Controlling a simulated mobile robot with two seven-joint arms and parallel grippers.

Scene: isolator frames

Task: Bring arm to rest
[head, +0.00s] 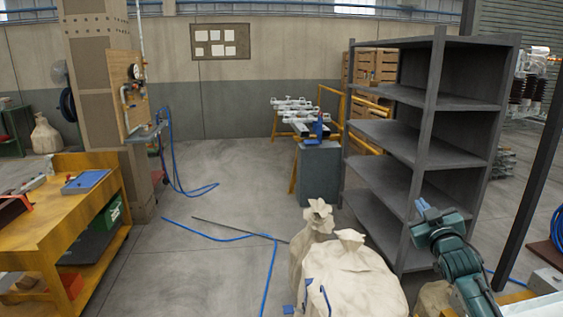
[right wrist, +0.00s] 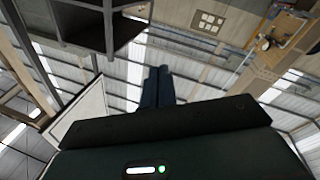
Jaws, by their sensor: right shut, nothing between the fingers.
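My right gripper (head: 424,207) shows in the head view at the lower right, in front of the grey shelf unit. Its arm comes up from the bottom right corner. Its blue fingers point up and are shut with nothing between them. In the right wrist view the fingers (right wrist: 157,86) are together, against the roof of the hall. My left gripper is not in the head view.
An empty grey shelf unit (head: 432,140) stands close behind my right gripper. Tied cream sacks (head: 352,280) stand at the bottom centre. A yellow workbench (head: 65,205) is at the left.

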